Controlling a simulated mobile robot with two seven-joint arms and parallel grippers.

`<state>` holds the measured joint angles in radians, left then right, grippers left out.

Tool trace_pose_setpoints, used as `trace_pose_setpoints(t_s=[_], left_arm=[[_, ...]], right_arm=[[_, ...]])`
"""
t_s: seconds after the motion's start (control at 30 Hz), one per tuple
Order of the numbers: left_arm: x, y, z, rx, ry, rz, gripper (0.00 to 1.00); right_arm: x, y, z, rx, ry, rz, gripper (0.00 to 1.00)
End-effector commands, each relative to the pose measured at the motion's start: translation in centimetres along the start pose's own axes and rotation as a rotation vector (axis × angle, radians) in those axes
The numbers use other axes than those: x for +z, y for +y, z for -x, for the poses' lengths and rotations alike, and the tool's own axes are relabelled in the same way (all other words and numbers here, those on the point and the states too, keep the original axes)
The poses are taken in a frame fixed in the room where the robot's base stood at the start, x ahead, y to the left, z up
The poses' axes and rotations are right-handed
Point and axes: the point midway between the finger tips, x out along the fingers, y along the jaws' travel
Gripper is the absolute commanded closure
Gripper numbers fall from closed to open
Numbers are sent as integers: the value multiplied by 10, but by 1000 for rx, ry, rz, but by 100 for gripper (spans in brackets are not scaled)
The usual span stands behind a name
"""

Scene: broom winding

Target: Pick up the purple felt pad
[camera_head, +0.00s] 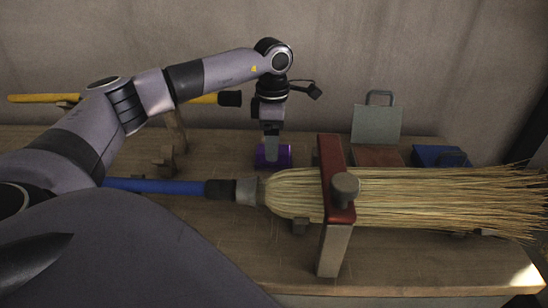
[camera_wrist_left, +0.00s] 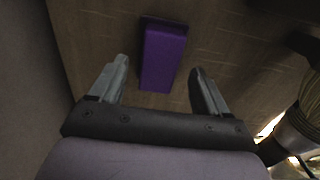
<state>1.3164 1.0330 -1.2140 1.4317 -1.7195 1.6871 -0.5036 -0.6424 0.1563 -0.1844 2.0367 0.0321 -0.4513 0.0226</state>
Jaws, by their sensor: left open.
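The purple felt pad (camera_head: 284,157) lies on the wooden workbench behind the broom's head end. In the left wrist view the pad (camera_wrist_left: 163,58) is a purple block with a dark end, lying ahead of and between the spread fingers. My left gripper (camera_head: 271,150) points down right at the pad and partly hides it in the head view. In the left wrist view the gripper (camera_wrist_left: 160,80) is open, with nothing between its fingers but the near part of the pad; contact is not visible. My right gripper is not in view.
A broom with straw bristles (camera_head: 440,195) and a blue handle (camera_head: 160,186) lies in front of the pad. A red-topped clamp (camera_head: 332,175) holds it. A grey plate with a handle (camera_head: 376,123) and a blue block (camera_head: 438,156) stand at the back right.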

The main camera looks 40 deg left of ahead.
Motion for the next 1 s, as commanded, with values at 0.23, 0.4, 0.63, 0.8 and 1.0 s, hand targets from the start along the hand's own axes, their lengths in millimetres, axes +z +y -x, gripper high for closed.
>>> trace_pose_setpoints(t_s=[0.23,0.4,0.63,0.8,1.0], left_arm=[[0,0,-24,-1,0,0,23],[0,0,-24,0,0,0,23],[0,0,-24,-1,0,0,85],[0,0,-23,-1,0,0,85],[0,0,-20,0,-1,0,85]], right_arm=[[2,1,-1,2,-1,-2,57],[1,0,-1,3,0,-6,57],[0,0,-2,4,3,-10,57],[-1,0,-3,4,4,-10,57],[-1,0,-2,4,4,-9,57]])
